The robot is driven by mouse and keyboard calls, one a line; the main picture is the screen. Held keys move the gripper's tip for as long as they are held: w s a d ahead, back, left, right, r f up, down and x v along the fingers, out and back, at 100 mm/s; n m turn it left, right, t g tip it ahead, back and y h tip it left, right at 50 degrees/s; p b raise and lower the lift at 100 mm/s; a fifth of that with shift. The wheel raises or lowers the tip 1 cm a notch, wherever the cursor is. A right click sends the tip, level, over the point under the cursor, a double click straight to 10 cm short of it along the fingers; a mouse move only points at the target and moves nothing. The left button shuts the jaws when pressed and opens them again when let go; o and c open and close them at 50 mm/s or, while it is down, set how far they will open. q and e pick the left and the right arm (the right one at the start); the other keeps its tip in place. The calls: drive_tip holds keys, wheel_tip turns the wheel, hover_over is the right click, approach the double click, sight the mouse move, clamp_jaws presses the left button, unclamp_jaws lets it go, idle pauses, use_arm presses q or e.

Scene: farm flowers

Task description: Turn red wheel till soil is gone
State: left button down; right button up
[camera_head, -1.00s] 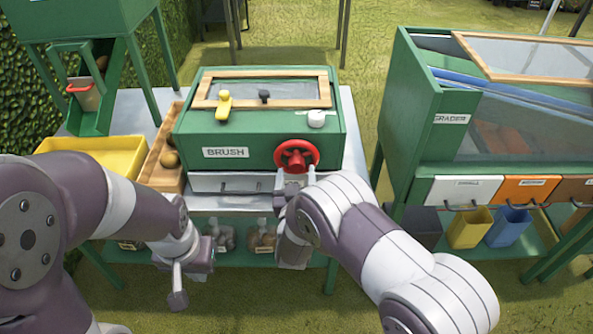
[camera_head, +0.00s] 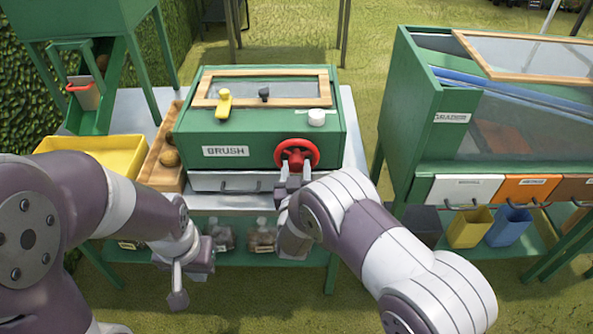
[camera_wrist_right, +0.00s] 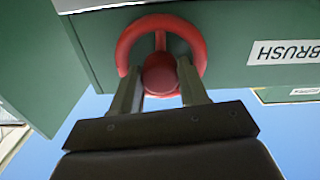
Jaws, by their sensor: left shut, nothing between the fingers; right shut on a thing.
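The red wheel (camera_head: 297,155) is on the front of the green brush box (camera_head: 210,133), at its right side, above the grey drawer. My right gripper (camera_head: 294,176) reaches up to the wheel from below and is shut on it. In the right wrist view the red wheel (camera_wrist_right: 160,50) shows its rim and round hub, with the fingers of my right gripper (camera_wrist_right: 160,92) on either side of the hub's lower part. My left gripper (camera_head: 177,290) is shut and empty, low at the left, in front of the table. No soil can be made out through the box's window.
A wooden tray (camera_head: 150,177) with potatoes and a yellow crate (camera_head: 135,155) stand left of the box. A green grader (camera_head: 410,110) with several coloured drawers stands at the right. Jars (camera_head: 262,238) sit on the lower shelf.

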drive_tip(key=m+b, duration=0.3)
drive_tip(key=m, duration=0.1)
drive_tip(key=shift+f+m, duration=0.15)
drive_tip(key=shift+m, duration=0.25)
drive_tip(key=m+b, duration=0.3)
drive_tip(key=m, duration=0.1)
drive_tip(key=shift+a+b, duration=0.1)
drive_tip(key=shift+b, duration=0.3)
drive_tip(key=m+b, duration=0.8)
drive_tip(key=b, duration=0.1)
drive_tip(key=shift+f+y+b, duration=0.15)
drive_tip(key=shift+y+b, duration=0.15)
drive_tip(key=m+b, duration=0.9)
drive_tip(key=b, duration=0.5)
drive_tip(key=shift+m, duration=0.3)
drive_tip(key=shift+r+m+b, duration=0.35)
drive_tip(key=shift+m+b, duration=0.75)
drive_tip(key=shift+b, duration=0.5)
drive_tip(key=shift+y, duration=0.3)
drive_tip(key=o, duration=1.1)
drive_tip(key=shift+r, duration=0.1)
drive_tip(key=shift+c, duration=0.2)
